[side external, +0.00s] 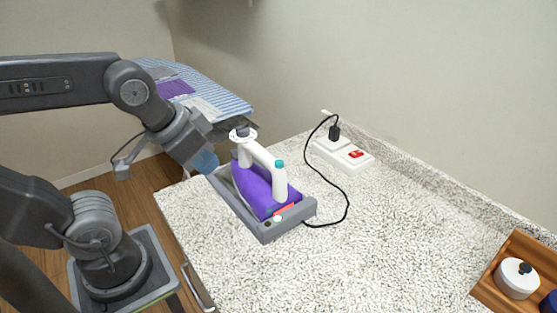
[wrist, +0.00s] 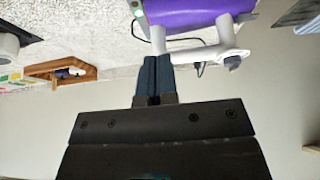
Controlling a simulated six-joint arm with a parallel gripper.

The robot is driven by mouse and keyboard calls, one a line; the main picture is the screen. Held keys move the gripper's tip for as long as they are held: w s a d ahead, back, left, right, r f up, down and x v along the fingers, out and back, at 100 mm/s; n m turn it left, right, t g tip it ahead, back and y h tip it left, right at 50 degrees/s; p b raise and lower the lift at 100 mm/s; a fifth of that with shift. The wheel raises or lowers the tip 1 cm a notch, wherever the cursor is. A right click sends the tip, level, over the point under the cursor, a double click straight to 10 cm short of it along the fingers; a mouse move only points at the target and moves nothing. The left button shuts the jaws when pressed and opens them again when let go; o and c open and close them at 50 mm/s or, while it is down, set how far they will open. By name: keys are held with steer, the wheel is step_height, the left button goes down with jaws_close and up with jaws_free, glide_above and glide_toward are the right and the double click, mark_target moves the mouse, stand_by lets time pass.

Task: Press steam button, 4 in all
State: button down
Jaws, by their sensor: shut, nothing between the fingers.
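The purple and white iron (side external: 262,190) stands in a grey tray-like base (side external: 309,208) on the counter. A teal button (side external: 280,164) tops the front post of its white handle, and a dark knob (side external: 242,131) tops the rear post. Which one is the steam button, I cannot tell for sure. My gripper (side external: 208,163) is left of the iron, near its rear end. In the wrist view, which looks upside down, my gripper (wrist: 155,60) is shut and empty, with its fingertips close to the white handle (wrist: 194,55). Whether they touch it, I cannot tell.
A black cord runs from the base to a white power strip (side external: 343,153) with a red switch, near the wall. A wooden tray (side external: 510,249) with a white lidded pot (side external: 517,279) is at the right. A striped ironing board (side external: 222,98) stands behind. The counter's middle is clear.

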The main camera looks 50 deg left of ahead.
mark_target(280, 163)
steer(key=w+d+r+m+t+y, duration=0.1)
steer(key=w+r+m, duration=0.6)
steer(key=w, duration=0.7)
steer(key=d+m+t, duration=0.1)
steer(key=t, duration=0.1)
steer(key=shift+w+r+t, duration=0.15)
steer(key=shift+w+t, duration=0.1)
steer(key=shift+t, duration=0.05)
steer(key=shift+f, duration=4.45)
steer(key=shift+f, duration=0.15)
steer(key=shift+f, duration=0.25)
steer(key=shift+f, duration=0.55)
steer(key=shift+r, duration=0.95)
